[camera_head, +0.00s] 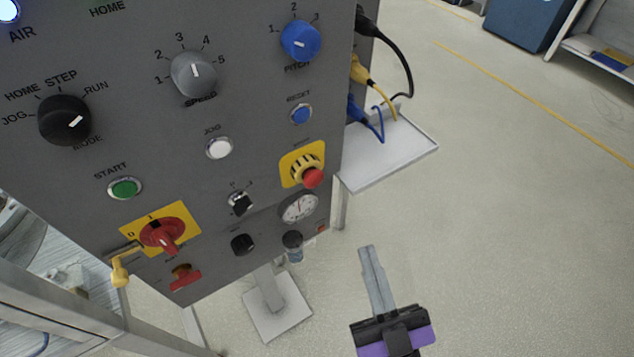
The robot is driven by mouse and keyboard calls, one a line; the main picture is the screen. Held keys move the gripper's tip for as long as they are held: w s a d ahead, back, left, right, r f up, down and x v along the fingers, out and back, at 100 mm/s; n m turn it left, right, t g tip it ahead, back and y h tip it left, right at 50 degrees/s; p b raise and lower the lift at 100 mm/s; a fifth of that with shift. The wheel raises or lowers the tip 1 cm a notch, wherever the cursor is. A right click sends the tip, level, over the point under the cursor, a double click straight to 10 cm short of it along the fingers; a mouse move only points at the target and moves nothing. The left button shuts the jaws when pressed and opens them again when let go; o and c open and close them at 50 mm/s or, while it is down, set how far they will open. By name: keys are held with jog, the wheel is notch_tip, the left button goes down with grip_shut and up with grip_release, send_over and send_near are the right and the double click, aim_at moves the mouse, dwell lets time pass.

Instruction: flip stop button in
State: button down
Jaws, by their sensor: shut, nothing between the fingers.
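A grey control panel (140,75) fills the left and middle of the head view. A red mushroom-shaped button (313,177) with a yellow collar sits on a yellow plate at the panel's lower right; it looks like the stop button, but the small label above it is unreadable. My gripper (368,250) is at the lower middle right, its two grey fingers together and empty. It is below and to the right of the red button, clearly apart from it and from the panel.
Near the button are a blue reset button (301,113), a round gauge (299,207) and a small black selector (241,202). A red rotary switch (162,236) is further left. A white shelf (392,152) with cables juts out right of the panel. The floor at right is open.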

aim_at(314, 180)
jog(key=t, duration=0.1)
jog(key=w+r+n+t, duration=0.1)
jog(key=w+a+t, duration=0.1)
jog(key=shift+a+r+n+t+h, duration=0.1)
jog(key=shift+r+n+t+h, duration=0.2)
jog(key=shift+t+h, duration=0.1)
jog(key=shift+w, duration=0.15)
jog(key=w+a+b, duration=0.2)
jog(key=w+a, duration=0.2)
jog(key=w, duration=0.3)
jog(key=shift+w+a, duration=0.2)
jog(key=shift+a, duration=0.1)
jog(key=shift+f, duration=0.1)
dwell(2.0)
jog(key=shift+w+a+b, duration=0.25)
jog(key=shift+w+b, duration=0.1)
